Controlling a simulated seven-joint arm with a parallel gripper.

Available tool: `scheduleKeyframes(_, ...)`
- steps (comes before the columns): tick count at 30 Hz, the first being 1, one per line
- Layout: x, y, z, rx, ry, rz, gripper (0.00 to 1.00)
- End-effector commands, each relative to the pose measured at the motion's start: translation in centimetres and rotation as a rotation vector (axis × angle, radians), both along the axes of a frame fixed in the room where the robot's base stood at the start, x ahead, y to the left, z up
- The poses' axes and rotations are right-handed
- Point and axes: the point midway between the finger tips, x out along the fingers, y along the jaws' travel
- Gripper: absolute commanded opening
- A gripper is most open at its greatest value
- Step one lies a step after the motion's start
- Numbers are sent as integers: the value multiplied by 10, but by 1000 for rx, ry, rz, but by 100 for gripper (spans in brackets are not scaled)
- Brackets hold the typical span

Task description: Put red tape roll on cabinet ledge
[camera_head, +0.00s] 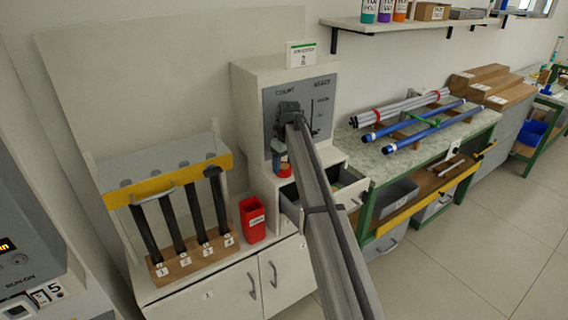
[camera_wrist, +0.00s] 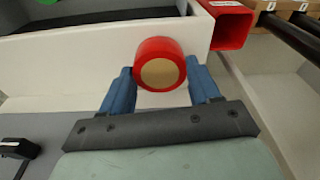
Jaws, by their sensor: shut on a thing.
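The red tape roll (camera_wrist: 160,62) has a tan centre and sits between the two blue fingers of my gripper (camera_wrist: 161,85) in the wrist view. My gripper is shut on it. In the head view the roll (camera_head: 283,170) shows as a red patch under my gripper (camera_head: 280,152), in front of the grey panel. The white cabinet ledge (camera_wrist: 70,78) lies below the roll in the wrist view. I cannot tell whether the roll touches the ledge. My long grey arm hides part of the cabinet.
An open drawer (camera_wrist: 85,22) with a dark interior juts out in front of the ledge. A red bin (camera_head: 252,220) stands to the left. A wooden rack (camera_head: 195,250) holds dark rods. Grey and blue tubes (camera_head: 412,128) lie on the bench to the right.

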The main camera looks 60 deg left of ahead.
Motion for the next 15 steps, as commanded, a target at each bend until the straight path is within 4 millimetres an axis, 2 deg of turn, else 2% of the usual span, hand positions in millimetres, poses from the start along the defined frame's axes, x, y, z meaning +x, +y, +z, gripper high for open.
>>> scheduleKeyframes(9,0,0,-2,0,0,0,32)
scheduleKeyframes(10,0,0,-2,0,0,0,63)
scheduleKeyframes(15,0,0,-2,0,0,0,79)
